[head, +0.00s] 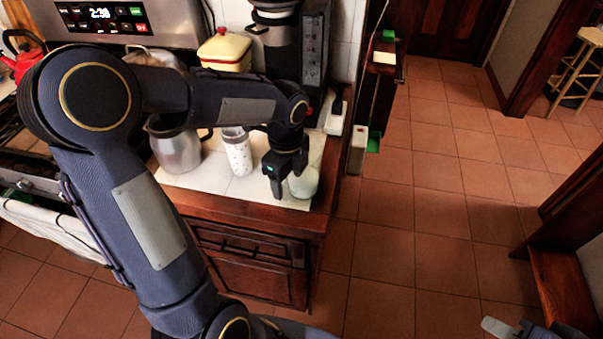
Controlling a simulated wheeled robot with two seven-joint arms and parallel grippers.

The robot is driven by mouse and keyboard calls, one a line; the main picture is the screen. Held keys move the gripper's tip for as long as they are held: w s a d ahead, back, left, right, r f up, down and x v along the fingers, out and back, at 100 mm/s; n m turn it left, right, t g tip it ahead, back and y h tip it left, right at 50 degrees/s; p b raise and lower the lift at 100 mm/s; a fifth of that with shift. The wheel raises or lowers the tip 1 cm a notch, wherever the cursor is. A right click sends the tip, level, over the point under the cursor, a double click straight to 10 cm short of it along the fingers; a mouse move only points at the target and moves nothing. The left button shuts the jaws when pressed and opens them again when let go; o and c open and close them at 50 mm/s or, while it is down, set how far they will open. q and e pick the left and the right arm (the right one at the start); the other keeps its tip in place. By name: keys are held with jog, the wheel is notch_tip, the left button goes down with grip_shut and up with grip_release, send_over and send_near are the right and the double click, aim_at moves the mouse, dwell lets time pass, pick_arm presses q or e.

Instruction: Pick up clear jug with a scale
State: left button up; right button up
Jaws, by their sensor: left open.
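A pale, greenish see-through vessel (305,183), which looks like the clear jug, stands near the front right corner of the white counter top. Any scale marks on it are too small to see. My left gripper (287,182) is open and points down just left of the vessel, partly covering it. I cannot tell whether a finger touches it or reaches around it. Part of my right gripper (497,327) shows at the bottom right edge, away from the counter; its jaws are not clear.
A speckled white cup (238,157) and a metal pitcher (178,153) stand left of my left gripper. The white counter top (262,200) ends just right of the vessel. The tiled floor (430,200) is open.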

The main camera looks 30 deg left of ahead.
pick_arm(q)
jog(key=c, duration=1.3)
jog(key=shift+r, duration=0.25)
